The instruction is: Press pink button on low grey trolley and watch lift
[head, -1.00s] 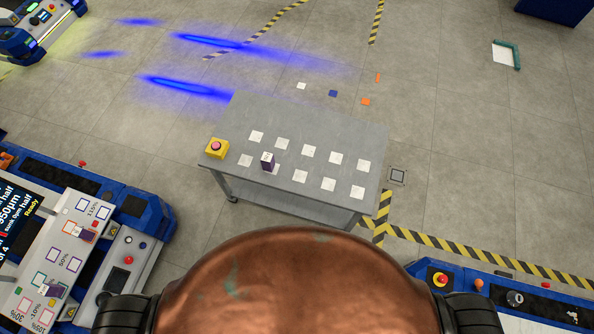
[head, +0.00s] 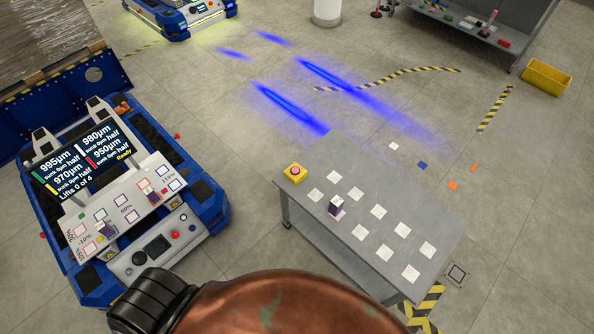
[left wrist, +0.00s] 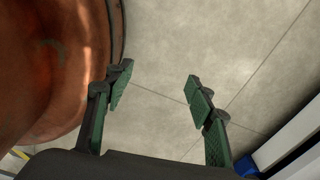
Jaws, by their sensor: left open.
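The pink button (head: 295,170) sits on a yellow box (head: 294,176) at the left corner of the low grey trolley (head: 319,215) in the head view. The trolley top carries several white squares and a dark purple block (head: 336,206) with a light top. The lift cart (head: 190,240) is blue, at the left, with a screen (head: 85,165) reading 995, 980, 970 and 950 µm, "Lifts 0 of 4" and "Ready". My left gripper (left wrist: 160,88) is open and empty above bare floor in the left wrist view. Neither gripper shows in the head view.
Another blue cart (head: 170,22) stands at the back. A grey shelf (head: 470,25) and a yellow bin (head: 546,78) are at the far right. Striped tape and small coloured squares lie on the floor. Floor between the lift cart and trolley is clear.

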